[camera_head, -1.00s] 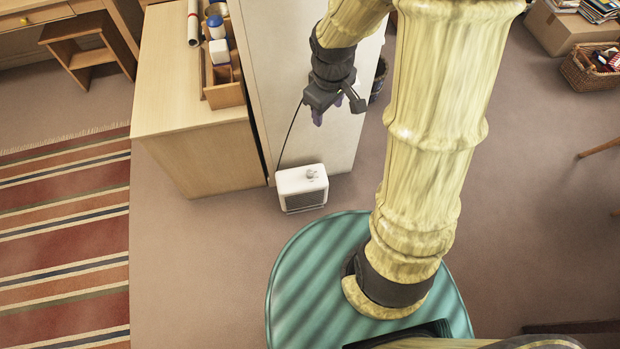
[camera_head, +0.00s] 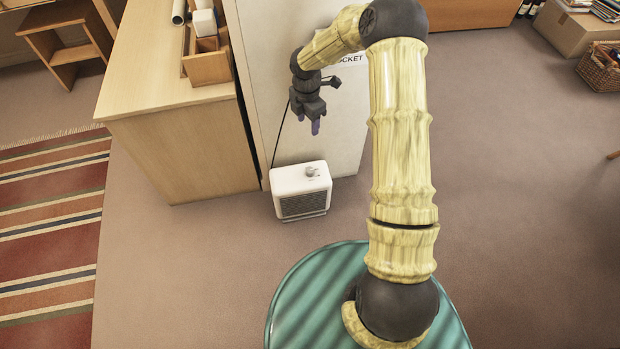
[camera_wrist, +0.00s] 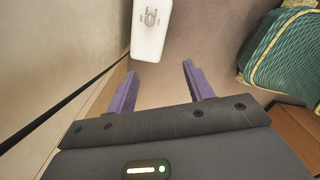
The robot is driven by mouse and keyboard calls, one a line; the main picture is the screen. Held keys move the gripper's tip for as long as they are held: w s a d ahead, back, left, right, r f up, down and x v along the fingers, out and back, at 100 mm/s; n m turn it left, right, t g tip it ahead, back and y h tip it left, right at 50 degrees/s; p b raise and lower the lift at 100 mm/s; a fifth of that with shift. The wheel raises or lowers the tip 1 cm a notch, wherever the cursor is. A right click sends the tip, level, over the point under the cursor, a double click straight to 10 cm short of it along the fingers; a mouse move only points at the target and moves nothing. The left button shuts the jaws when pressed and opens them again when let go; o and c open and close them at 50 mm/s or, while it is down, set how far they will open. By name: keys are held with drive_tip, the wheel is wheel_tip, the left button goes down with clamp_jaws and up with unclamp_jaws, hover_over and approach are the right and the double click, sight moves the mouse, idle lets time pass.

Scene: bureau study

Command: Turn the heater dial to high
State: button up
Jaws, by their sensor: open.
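A small white heater (camera_head: 301,190) with a dark front grille stands on the floor beside the white cabinet. Its grey dial (camera_head: 311,172) is on the top face. In the wrist view the heater's white top (camera_wrist: 151,38) and the dial (camera_wrist: 150,18) show beyond my fingers, with small markings around the dial too small to read. My gripper (camera_head: 306,127) points down, above and behind the heater, apart from it. It is open and empty, and its two purple fingers (camera_wrist: 160,82) are spread in the wrist view. The dial's setting cannot be read.
A white cabinet (camera_head: 300,90) rises close behind the gripper and heater. A black cord (camera_head: 279,135) runs up from the heater along it. A wooden desk (camera_head: 180,130) with an organiser (camera_head: 208,68) stands left. The carpet (camera_head: 530,180) right is clear.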

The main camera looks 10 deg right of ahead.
sight(310, 170)
drive_tip(key=w+f+n+b, duration=0.2)
drive_tip(key=f+b, duration=0.1)
drive_tip(key=f, duration=0.4)
drive_tip(key=w+d+f+n+b, duration=0.1)
drive_tip(key=w+f+n+b, duration=0.1)
drive_tip(key=f, duration=0.4)
drive_tip(key=shift+d+f+b, duration=0.25)
drive_tip(key=shift+f+b, duration=0.15)
drive_tip(key=shift+b, duration=0.25)
wheel_tip(310, 170, down, 18)
drive_tip(key=b, duration=0.6)
drive_tip(key=shift+r+b, duration=0.25)
drive_tip(key=shift+b, duration=0.1)
drive_tip(key=c, duration=1)
